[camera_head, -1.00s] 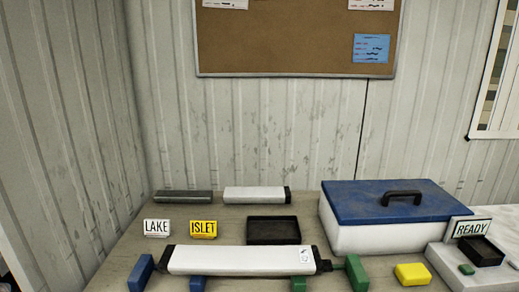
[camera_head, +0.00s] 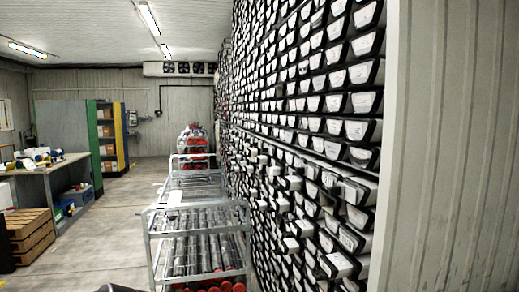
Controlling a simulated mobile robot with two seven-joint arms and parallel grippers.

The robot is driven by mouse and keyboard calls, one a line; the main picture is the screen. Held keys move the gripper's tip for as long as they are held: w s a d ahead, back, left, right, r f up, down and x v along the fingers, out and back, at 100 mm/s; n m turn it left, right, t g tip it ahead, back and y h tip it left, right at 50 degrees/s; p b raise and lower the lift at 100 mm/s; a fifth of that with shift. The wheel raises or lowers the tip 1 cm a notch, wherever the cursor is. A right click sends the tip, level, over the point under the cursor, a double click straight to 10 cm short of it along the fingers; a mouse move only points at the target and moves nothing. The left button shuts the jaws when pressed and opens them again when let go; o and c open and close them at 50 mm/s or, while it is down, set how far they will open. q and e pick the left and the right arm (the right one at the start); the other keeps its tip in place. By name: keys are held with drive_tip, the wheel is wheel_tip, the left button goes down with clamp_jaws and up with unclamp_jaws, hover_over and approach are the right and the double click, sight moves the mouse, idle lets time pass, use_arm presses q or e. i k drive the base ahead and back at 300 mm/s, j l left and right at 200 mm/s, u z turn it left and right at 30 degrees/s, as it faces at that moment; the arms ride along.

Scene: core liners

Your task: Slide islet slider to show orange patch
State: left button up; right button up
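The head view now looks down a storage room. No islet slider, ISLET label or orange patch can be made out in it. Neither of my grippers shows. A small dark shape at the bottom edge is too cut off to tell. One second ago, the head view held a bench with a yellow ISLET sign, a white LAKE sign and a long white liner with dark ends.
A wall rack of white-ended core liners (camera_head: 300,110) fills the right, beside a pale wall panel (camera_head: 450,140). Metal trolleys (camera_head: 200,215) with dark, red-ended tubes stand along it. A workbench (camera_head: 45,165) and wooden crate (camera_head: 30,235) are left. Floor (camera_head: 110,230) between is clear.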

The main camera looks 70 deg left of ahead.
sight(338, 190)
drive_tip(key=u, duration=2.35)
